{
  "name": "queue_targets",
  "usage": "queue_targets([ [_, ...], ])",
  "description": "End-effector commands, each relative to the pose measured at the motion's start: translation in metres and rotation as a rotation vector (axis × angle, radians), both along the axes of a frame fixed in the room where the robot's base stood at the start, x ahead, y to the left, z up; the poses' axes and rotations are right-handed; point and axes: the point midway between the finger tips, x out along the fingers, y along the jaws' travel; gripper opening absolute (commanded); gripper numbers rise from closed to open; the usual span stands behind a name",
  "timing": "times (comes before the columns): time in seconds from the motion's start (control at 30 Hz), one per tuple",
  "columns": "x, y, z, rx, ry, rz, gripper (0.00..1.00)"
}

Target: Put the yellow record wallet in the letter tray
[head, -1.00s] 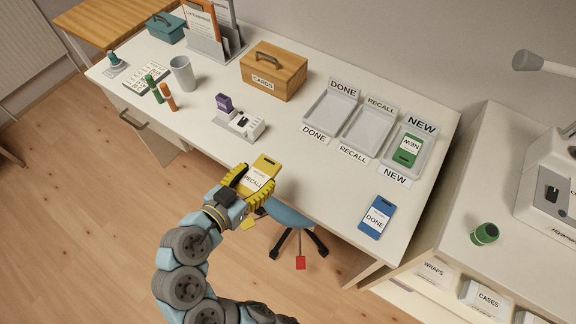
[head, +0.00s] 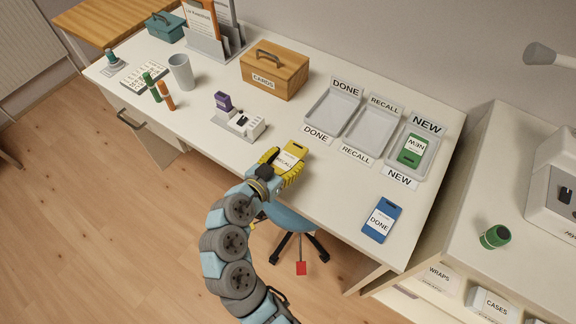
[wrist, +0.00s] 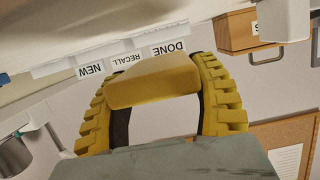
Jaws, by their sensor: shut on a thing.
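The yellow record wallet (head: 293,152), with a white RECALL label, is held in my gripper (head: 283,167) near the front edge of the desk. In the wrist view the wallet (wrist: 152,82) sits between the two yellow fingers of my gripper (wrist: 160,100). Three letter trays stand at the back right: DONE (head: 333,111), RECALL (head: 367,132) and NEW (head: 430,160). The DONE and RECALL trays are empty. The NEW tray holds a green wallet (head: 413,149). The wallet in my gripper is to the front left of the RECALL tray. Whether it touches the desk I cannot tell.
A blue DONE wallet (head: 381,219) lies at the desk's right front. A wooden CARDS box (head: 274,71) stands left of the trays. A white holder with a purple item (head: 238,122) is left of my gripper. A stool (head: 290,222) is under the desk edge.

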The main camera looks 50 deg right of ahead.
Motion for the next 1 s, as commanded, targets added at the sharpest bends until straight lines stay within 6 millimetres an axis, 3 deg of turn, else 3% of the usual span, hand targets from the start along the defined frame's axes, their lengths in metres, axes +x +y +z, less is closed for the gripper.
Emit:
queue_targets([
  [0.37, 0.002, -0.008, -0.037, 0.002, 0.002, 0.001, 0.23],
  [0.87, 0.002, -0.008, -0.041, 0.0, 0.0, 0.001, 0.23],
  [0.9, 0.002, -0.008, -0.04, 0.001, 0.0, 0.001, 0.71],
  [0.97, 0.002, -0.008, -0.04, 0.001, 0.0, 0.001, 0.88],
  [1.0, 0.002, -0.008, -0.04, 0.001, 0.0, 0.001, 0.9],
])
